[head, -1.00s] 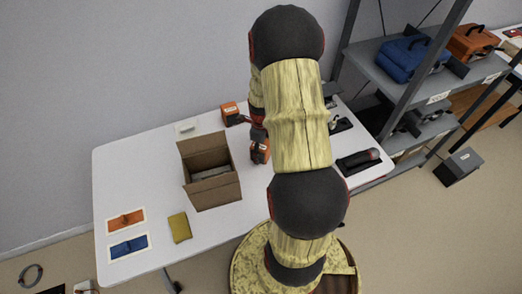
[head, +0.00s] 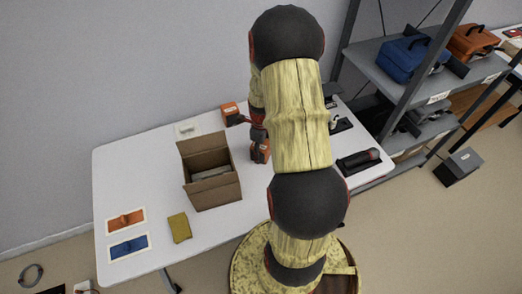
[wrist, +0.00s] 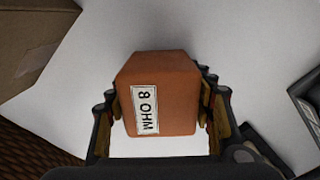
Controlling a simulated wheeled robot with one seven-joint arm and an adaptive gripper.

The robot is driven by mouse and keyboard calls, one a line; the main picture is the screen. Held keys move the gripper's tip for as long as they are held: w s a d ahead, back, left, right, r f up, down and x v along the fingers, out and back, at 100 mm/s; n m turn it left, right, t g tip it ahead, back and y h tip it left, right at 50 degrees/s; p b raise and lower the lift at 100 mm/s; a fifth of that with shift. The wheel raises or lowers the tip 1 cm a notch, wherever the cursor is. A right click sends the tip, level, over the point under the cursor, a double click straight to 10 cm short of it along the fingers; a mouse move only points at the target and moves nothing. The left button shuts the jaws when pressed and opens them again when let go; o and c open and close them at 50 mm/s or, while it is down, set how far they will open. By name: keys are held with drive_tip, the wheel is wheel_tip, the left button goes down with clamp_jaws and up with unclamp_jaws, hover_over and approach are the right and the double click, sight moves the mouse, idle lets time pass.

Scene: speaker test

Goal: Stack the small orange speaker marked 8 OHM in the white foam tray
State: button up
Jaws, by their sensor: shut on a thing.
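The small orange speaker (wrist: 165,92), with a white label reading 8 OHM, sits between the two fingers of my gripper (wrist: 160,108) in the wrist view. The gripper is shut on its sides. In the head view the orange speaker (head: 260,151) shows below my dark gripper (head: 257,131), partly hidden by my arm. I cannot tell whether it touches the table. A pale grey-white insert (head: 211,173), possibly the foam tray, lies inside the open cardboard box left of my gripper; the box walls hide part of it.
The cardboard box (head: 213,194) stands close left, flaps up. Another orange box (head: 230,112) is behind my gripper. A small white item (head: 187,129), a yellow pad (head: 179,227) and orange and blue cards lie left. A dark tray (head: 358,162) is right. The table's left part has free room.

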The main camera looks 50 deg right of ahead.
sight(261, 146)
drive_tip(key=shift+r, duration=0.45)
wheel_tip(261, 146, up, 2)
drive_tip(key=shift+w+r+p, duration=0.1)
drive_tip(key=shift+p, duration=0.4)
drive_tip(key=s+a+r+p, duration=0.2)
drive_tip(key=s+r+p, duration=0.2)
drive_tip(key=s+r, duration=0.6)
drive_tip(key=s, duration=0.4)
drive_tip(key=shift+a+p, duration=0.3)
drive_tip(key=shift+a, duration=0.05)
